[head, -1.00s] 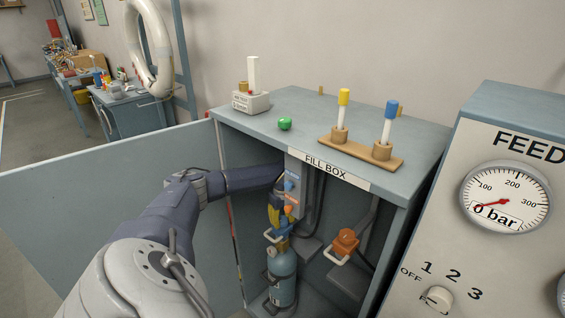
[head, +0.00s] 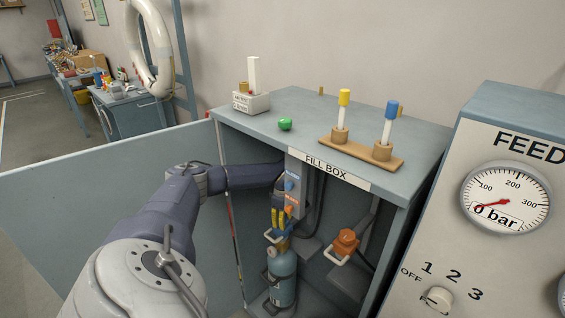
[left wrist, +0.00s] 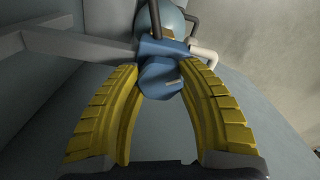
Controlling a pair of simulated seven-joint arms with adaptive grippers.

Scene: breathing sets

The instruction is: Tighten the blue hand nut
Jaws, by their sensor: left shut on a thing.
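The blue hand nut (left wrist: 160,78) is between the tips of my left gripper in the left wrist view, in front of a blue valve body on a light blue bottle (left wrist: 166,20). In the head view the bottle (head: 282,278) stands upright inside the fill box (head: 337,172), and the nut is mostly hidden by the fingers. My left gripper (head: 282,230), with yellow ribbed fingers, points down at the bottle's top; it also shows in the left wrist view (left wrist: 161,72). It is shut on the nut. My right gripper is in neither view.
An orange fitting with a pale handle (head: 345,241) is right of the bottle inside the box. The open door (head: 110,200) stands left. A gauge panel (head: 510,170) reads 0 bar.

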